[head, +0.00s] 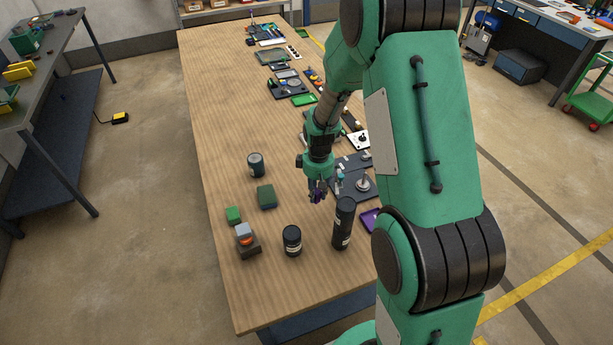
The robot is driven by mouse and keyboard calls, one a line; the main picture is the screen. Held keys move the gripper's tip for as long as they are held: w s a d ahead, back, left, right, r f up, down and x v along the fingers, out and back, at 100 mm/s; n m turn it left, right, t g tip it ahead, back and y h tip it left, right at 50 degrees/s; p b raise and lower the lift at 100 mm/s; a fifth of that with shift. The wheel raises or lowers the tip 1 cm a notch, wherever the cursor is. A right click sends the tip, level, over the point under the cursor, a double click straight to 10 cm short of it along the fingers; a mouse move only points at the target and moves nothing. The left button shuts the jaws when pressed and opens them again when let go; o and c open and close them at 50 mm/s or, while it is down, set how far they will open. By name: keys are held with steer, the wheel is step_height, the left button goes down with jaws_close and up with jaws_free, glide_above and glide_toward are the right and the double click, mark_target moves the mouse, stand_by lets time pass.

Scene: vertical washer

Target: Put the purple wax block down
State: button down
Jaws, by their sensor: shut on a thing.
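My gripper (317,193) points down over the wooden table (225,120), near its right side. It is shut on the purple wax block (319,197), which shows only as a small purple patch between the fingers. I cannot tell whether the block touches the table. A purple tray (370,221) lies to the right, partly hidden behind my arm.
A tall black cylinder (343,224) stands just below my gripper in the picture. A dark plate (350,183) lies right. The table's left middle is clear.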

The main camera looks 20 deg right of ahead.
steer(key=w, duration=0.5)
steer(key=w+d+f, duration=0.1)
steer(key=w, duration=0.4)
steer(key=w+d, duration=0.1)
steer(key=w, duration=0.4)
steer(key=shift+w+d+f, duration=0.1)
steer(key=shift+w+f, duration=0.15)
steer(key=shift+f+b, duration=0.4)
steer(key=shift+f, duration=1.4)
steer(key=c, duration=1.4)
jaws_free()
steer(key=shift+c, duration=0.2)
